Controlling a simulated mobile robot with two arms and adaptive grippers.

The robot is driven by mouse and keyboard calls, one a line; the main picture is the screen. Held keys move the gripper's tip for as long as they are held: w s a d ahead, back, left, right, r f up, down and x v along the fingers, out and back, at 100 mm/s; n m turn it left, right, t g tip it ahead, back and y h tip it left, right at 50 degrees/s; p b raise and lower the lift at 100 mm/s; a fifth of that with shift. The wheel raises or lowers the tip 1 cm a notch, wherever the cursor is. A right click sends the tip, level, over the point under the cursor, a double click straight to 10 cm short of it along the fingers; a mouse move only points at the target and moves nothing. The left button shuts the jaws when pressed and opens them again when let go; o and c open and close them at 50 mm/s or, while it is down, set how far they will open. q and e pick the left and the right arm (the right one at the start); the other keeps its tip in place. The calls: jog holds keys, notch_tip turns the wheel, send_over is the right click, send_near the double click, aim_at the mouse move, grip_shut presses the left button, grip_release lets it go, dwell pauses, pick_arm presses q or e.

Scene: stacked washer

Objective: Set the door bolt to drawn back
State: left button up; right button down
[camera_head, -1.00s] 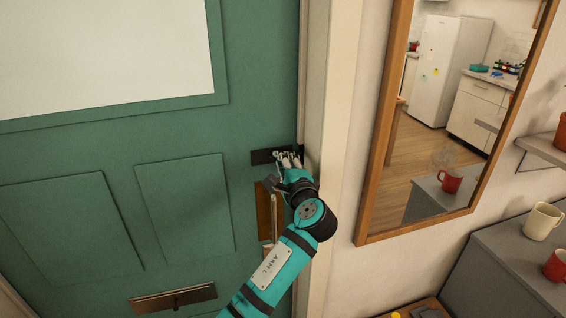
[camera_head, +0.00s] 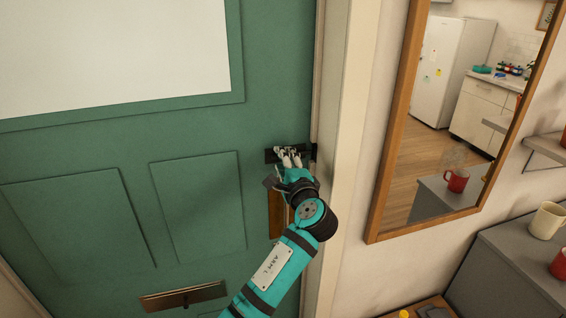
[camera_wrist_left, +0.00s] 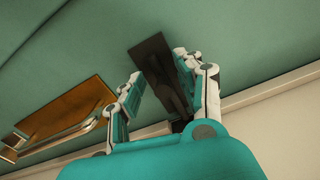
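The door bolt (camera_head: 272,155) is a dark plate on the green door (camera_head: 100,150), near its right edge by the frame. My left gripper (camera_head: 289,157) is in front of it and hides much of it. In the left wrist view the dark bolt plate (camera_wrist_left: 152,55) runs between the two fingers of my left gripper (camera_wrist_left: 158,75). The fingers stand apart, one on each side of the bolt, and a thin dark part shows between them. I cannot tell whether they touch it. My right gripper is not in view.
A brass handle plate (camera_head: 275,215) sits just below the bolt; its handle (camera_wrist_left: 60,133) shows in the wrist view. A brass letter slot (camera_head: 183,297) is lower left. The pale door frame (camera_head: 345,130) and a wood-framed mirror (camera_head: 392,130) are to the right, then a grey counter with mugs.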

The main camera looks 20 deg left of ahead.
pick_arm(q)
jog(key=shift+s+d+f, duration=0.1)
jog(key=shift+s+d, duration=0.15)
jog(key=shift+d, duration=0.1)
jog(key=v, duration=1.1)
jog(key=shift+a, duration=0.15)
jog(key=shift+s, duration=0.1)
